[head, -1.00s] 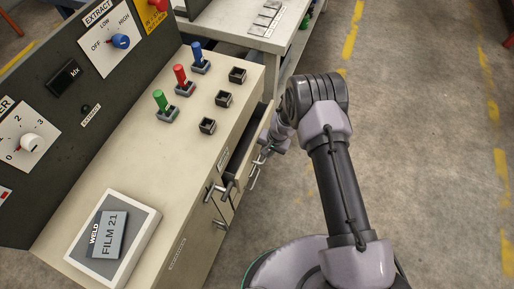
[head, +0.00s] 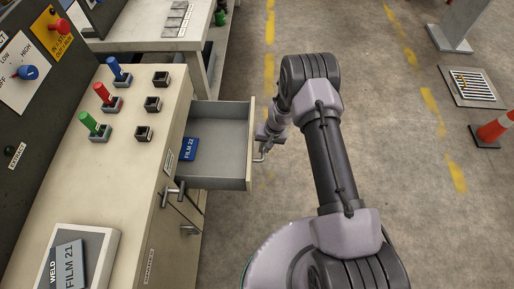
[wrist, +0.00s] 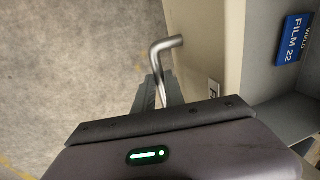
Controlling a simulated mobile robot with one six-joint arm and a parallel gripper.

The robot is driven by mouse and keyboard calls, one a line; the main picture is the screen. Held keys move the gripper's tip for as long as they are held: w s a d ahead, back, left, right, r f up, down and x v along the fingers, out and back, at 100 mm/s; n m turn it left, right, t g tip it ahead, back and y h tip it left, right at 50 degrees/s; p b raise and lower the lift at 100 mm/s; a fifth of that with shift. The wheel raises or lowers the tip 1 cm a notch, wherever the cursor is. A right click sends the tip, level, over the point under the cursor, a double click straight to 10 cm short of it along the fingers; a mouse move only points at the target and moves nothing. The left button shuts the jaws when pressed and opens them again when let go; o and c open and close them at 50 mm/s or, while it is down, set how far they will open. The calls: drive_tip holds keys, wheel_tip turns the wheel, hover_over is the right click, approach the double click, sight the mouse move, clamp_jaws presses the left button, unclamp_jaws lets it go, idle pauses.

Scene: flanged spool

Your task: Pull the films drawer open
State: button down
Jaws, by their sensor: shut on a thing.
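The films drawer (head: 222,135) stands pulled well out of the cream cabinet, its grey inside showing in the head view. A blue FILM 22 packet (head: 189,149) lies in it near the cabinet; it also shows in the wrist view (wrist: 293,40). My gripper (head: 264,146) is at the drawer's front, right of it. The drawer front (wrist: 205,45) is just to the right of the handle.
The cabinet top (head: 120,175) bears red, green and blue pegs, empty square sockets and a FILM 21 packet on a tray (head: 100,250). Other handles (head: 180,195) stick out below. An orange cone (head: 497,127) stands far right.

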drive_tip(key=shift+d, duration=0.25)
drive_tip(key=c, duration=1.4)
unclamp_jaws()
drive_tip(key=d+r+p, duration=0.3)
drive_tip(key=r+p, duration=0.3)
drive_tip(key=r, duration=1.1)
drive_tip(key=shift+s+d, duration=0.15)
drive_tip(key=shift+d, duration=0.05)
